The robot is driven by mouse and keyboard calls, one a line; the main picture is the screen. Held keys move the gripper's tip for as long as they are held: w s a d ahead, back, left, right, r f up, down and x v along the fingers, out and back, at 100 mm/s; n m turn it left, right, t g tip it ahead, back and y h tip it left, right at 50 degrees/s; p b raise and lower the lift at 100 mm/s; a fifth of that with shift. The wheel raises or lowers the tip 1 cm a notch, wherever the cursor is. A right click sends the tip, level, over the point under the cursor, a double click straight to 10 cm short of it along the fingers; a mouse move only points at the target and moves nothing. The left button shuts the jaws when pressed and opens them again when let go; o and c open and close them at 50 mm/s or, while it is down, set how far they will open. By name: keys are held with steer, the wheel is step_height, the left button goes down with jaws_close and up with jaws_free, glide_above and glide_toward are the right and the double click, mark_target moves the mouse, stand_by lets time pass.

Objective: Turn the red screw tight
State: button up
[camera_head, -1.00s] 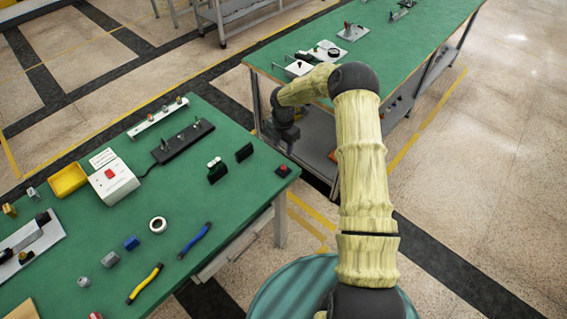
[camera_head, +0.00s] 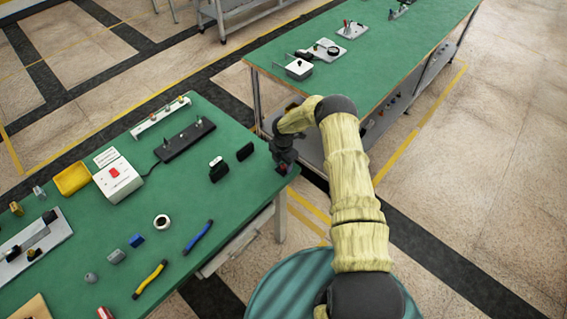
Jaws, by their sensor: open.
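The small black block with a red top, at the right corner of the near green table (camera_head: 200,262), is now hidden behind my gripper; I take that red top for the red screw. My gripper (camera_head: 284,168) points down over that corner. Its fingers are dark and small, and the picture does not show how they sit around the red top or whether they touch it. My gripper is open.
A white box with a red switch (camera_head: 114,172), a yellow tray (camera_head: 73,179) and a black strip (camera_head: 186,140) stand on the table. A dark block (camera_head: 245,151) and a black holder (camera_head: 218,169) stand close left of my gripper. A second green table (camera_head: 400,50) lies behind.

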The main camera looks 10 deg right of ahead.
jaws_close()
